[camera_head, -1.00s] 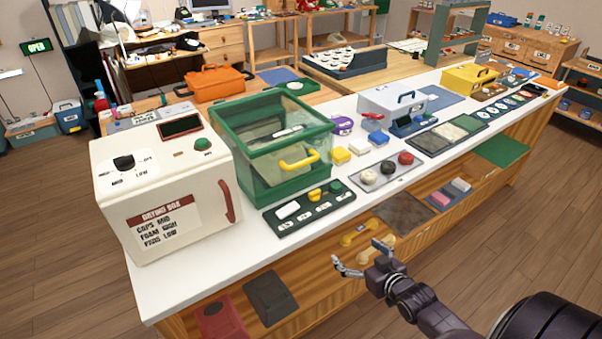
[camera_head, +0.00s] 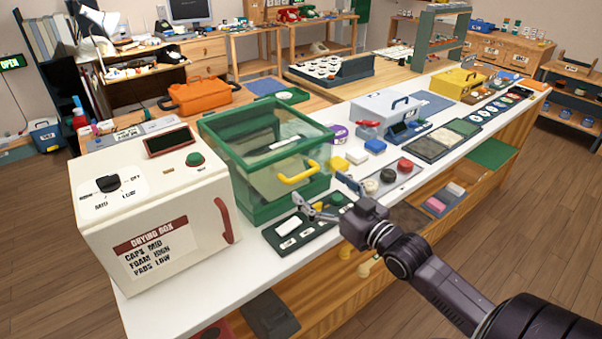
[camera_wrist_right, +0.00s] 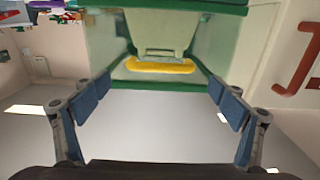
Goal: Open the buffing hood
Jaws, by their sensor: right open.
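The buffing hood is a green-framed box with clear panels (camera_head: 262,204), standing on the white counter with its lid down. Its yellow handle (camera_head: 298,171) is on the front; the handle also shows in the right wrist view (camera_wrist_right: 160,66). My right gripper (camera_head: 322,193) is open and empty, in front of the hood and a little below the handle. In the right wrist view its blue-padded fingers (camera_wrist_right: 160,105) are wide apart, with the handle ahead between them, not touched. My left gripper is not in view.
A cream drying box (camera_head: 150,215) with a red handle stands close to the left of the hood. A dark tray of small pads (camera_head: 290,243) lies in front, partly behind my gripper. A grey tray with round pads (camera_head: 398,186) lies to the right.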

